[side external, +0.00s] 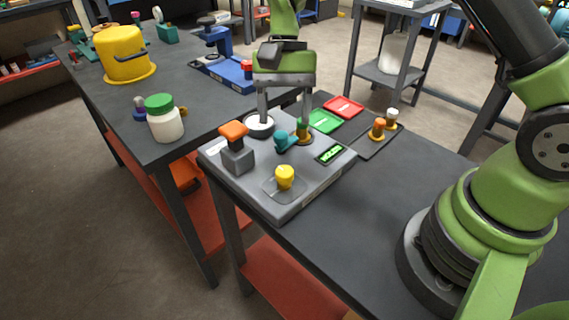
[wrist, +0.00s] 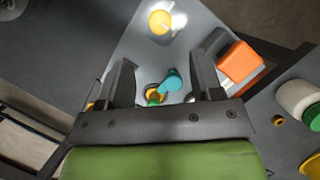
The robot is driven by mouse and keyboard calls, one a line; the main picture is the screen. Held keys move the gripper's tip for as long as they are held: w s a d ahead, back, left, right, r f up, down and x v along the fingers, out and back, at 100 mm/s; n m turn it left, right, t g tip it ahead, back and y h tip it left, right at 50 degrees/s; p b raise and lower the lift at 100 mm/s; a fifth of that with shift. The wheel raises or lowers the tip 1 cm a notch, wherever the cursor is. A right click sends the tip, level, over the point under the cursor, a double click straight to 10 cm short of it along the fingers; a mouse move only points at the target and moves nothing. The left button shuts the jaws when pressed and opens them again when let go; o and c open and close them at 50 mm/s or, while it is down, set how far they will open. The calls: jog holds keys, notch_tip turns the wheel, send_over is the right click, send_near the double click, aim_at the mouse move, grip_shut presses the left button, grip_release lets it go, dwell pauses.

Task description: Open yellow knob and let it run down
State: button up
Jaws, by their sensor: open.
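The yellow knob (side external: 285,176) stands on a square plate at the front of the grey device (side external: 290,205). In the wrist view the yellow knob (wrist: 160,21) is at the top, beyond my fingertips. My gripper (side external: 283,122) is open and points down over the back part of the device, behind the yellow knob and apart from it. In the wrist view my gripper (wrist: 164,72) has a teal piece (wrist: 173,79) and a small motor with a green and yellow body (wrist: 153,96) between and below its fingers. I see no object held.
An orange-topped grey block (side external: 236,150) stands on the device's left side. A lit display (side external: 331,153) is at its right. A green-capped bottle (side external: 164,118) stands on the left table.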

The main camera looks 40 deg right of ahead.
aim_at(285, 171)
jog(key=x, duration=0.9)
jog(key=shift+s+a+f, duration=0.1)
jog(key=shift+f, duration=0.3)
jog(key=shift+c, duration=0.4)
jog(key=c, duration=0.8)
